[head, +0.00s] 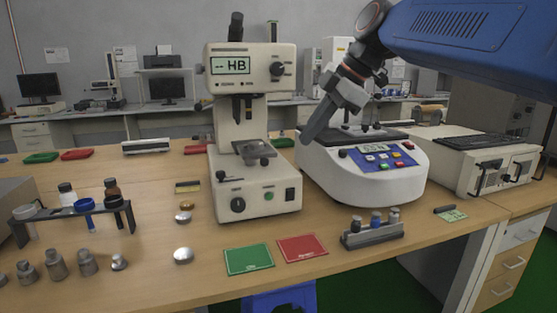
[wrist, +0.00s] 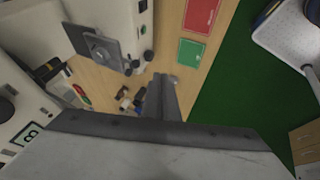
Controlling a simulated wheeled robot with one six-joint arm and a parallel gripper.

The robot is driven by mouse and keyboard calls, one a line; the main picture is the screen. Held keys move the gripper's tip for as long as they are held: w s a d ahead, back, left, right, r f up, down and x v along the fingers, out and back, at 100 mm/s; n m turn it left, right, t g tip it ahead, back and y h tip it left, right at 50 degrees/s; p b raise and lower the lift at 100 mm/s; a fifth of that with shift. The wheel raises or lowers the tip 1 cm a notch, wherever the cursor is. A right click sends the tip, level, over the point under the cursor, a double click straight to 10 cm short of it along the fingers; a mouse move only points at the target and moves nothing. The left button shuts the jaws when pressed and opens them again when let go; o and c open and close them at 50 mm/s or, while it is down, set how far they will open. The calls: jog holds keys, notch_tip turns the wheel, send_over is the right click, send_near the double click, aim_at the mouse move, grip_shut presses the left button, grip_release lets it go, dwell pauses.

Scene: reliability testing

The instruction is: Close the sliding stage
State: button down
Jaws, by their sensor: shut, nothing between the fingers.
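The stage (head: 257,152) is a dark grey plate with a small round part on it, on the cream hardness tester (head: 255,190) with an HB display. It also shows in the wrist view (wrist: 88,42), at upper left, sticking out from the tester's front. I cannot tell how far it is slid out. My gripper (head: 309,136) points down and left, to the right of the stage and apart from it. In the wrist view my gripper (wrist: 160,78) has its fingers together and empty, with a gap between them and the stage.
A white round-fronted machine (head: 375,185) with a blue panel stands right of the tester, close to my gripper. A green mat (head: 249,259) and a red mat (head: 302,248) lie in front. A bottle rack (head: 75,209) stands at left. A small vial block (head: 372,235) sits front right.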

aim_at(261, 149)
jog(key=w+a+f+n, duration=0.1)
jog(key=w+a+f, duration=0.5)
jog(key=a+f, duration=0.1)
jog(key=shift+a+f, duration=0.35)
jog(key=shift+a, duration=0.15)
jog(key=shift+w, duration=0.1)
dwell(0.4)
jog(key=w+a, duration=0.1)
jog(key=w, duration=0.2)
jog(key=w+a, duration=0.1)
jog(key=w, duration=0.5)
jog(key=shift+w+a, duration=0.35)
jog(key=shift+a, duration=0.05)
jog(key=shift+w+r, duration=0.1)
jog(key=shift+w, duration=0.1)
jog(key=shift+s, duration=0.1)
